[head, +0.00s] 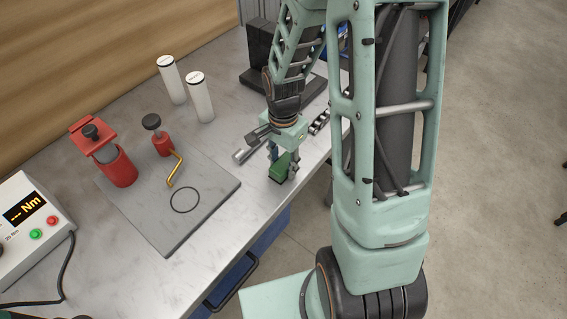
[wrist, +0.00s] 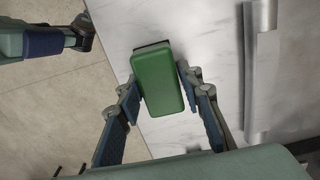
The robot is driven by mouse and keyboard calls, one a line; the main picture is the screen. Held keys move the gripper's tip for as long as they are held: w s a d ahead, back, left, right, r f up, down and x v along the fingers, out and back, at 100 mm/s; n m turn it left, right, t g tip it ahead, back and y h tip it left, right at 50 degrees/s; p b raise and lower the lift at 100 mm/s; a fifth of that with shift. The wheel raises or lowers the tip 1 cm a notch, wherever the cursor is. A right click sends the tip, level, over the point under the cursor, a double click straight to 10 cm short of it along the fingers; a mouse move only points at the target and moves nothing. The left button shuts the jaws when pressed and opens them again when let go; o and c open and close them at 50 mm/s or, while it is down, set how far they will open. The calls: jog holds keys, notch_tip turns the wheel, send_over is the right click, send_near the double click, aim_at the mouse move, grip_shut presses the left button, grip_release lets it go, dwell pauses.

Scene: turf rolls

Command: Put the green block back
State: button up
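The green block (head: 279,168) is a small rounded block with a dark layer on one side. In the head view it is near the front edge of the workbench, under my gripper (head: 284,160). In the wrist view the green block (wrist: 159,80) sits between the two fingertips of my gripper (wrist: 158,84), slightly tilted in the picture. The fingers appear to touch its two long sides, so my gripper looks shut on it. I cannot tell whether its underside rests on the bench or is just above it.
Two white cylinders (head: 172,80) stand behind. A metal bar (wrist: 262,75) lies beside the block. A torque meter (head: 30,220) stands left.

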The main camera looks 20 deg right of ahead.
aim_at(283, 162)
jog(key=shift+o, duration=1.4)
jog(key=shift+r, duration=0.1)
jog(key=shift+r, duration=0.25)
notch_tip(283, 162, up, 12)
jog(key=shift+f, duration=0.15)
jog(key=shift+w, duration=0.1)
